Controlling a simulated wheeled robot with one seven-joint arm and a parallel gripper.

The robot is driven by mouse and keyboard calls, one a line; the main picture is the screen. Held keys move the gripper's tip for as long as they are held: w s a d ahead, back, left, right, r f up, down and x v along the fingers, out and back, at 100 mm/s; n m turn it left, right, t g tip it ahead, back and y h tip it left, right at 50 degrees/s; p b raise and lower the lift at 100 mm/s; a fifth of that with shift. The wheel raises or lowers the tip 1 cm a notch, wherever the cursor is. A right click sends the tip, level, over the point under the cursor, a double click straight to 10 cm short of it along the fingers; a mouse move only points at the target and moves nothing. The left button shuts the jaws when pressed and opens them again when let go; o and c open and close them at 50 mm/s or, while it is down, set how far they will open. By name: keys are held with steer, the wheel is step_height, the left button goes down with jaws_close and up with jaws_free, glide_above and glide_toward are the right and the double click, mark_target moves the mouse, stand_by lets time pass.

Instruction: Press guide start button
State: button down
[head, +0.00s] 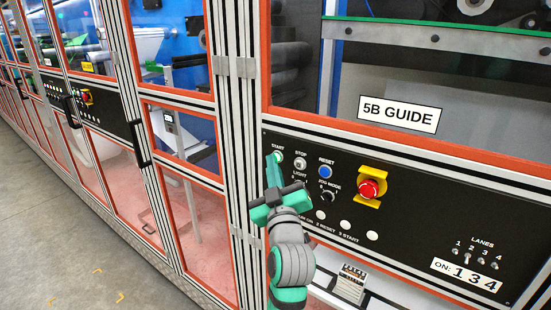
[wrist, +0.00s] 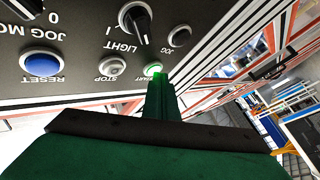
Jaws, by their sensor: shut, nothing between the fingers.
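The start button (head: 279,157) sits at the upper left of the black control panel below the 5B GUIDE label (head: 397,114). In the wrist view the start button (wrist: 152,70) glows green. My gripper (head: 272,161) is shut and empty, its green fingertips right at the start button and covering part of it. In the wrist view the tips of my gripper (wrist: 159,82) overlap the button's edge. I cannot tell whether they touch it or press it in.
Beside it are the stop button (head: 300,164), the blue reset button (head: 325,172) and the red emergency stop (head: 370,189) on its yellow plate. The jog mode knob (head: 327,195) is below. Lane switches (head: 478,258) are at the lower right. Open floor (head: 60,230) lies left.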

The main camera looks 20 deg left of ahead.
steer(key=shift+s, duration=0.15)
steer(key=shift+s+a+f, duration=0.1)
steer(key=shift+s+a, duration=0.15)
steer(key=shift+s, duration=0.4)
steer(key=shift+s, duration=0.1)
steer(key=shift+s+a, duration=0.3)
steer(key=shift+s, duration=0.45)
steer(key=shift+s+a, duration=0.3)
steer(key=shift+s, duration=0.45)
steer(key=shift+s+a, duration=0.3)
steer(key=shift+s, duration=0.45)
